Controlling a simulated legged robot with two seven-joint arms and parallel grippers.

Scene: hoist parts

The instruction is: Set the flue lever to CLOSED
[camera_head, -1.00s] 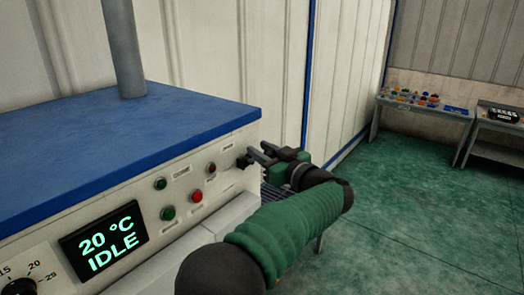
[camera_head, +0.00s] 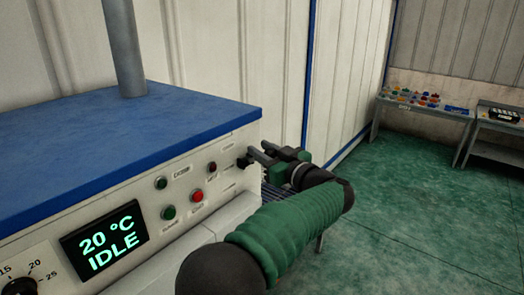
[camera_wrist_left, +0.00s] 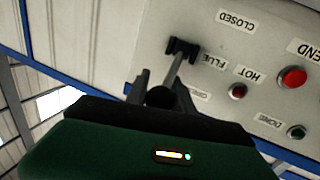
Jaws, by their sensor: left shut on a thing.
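The flue lever (camera_wrist_left: 175,68) has a dark bracket on the pale front panel, a thin metal rod and a black knob (camera_wrist_left: 160,96). In the wrist view, which shows the panel upside down, it sits by the FLUE label. The CLOSED label (camera_wrist_left: 236,20) is above it, and a partly hidden label, seemingly OPEN, is below. My left gripper (camera_wrist_left: 162,88) is shut on the lever at its knob end. In the head view the left gripper (camera_head: 262,154) reaches the panel's right end, and the lever (camera_head: 244,162) shows only as a small dark piece. My right gripper is not in view.
The panel carries red and green buttons (camera_head: 197,196), a display (camera_head: 104,239) reading 20 °C IDLE and a dial (camera_head: 20,287). The blue top (camera_head: 120,130) bears a grey pipe (camera_head: 124,50). Tables (camera_head: 425,104) stand far right; the green floor between is clear.

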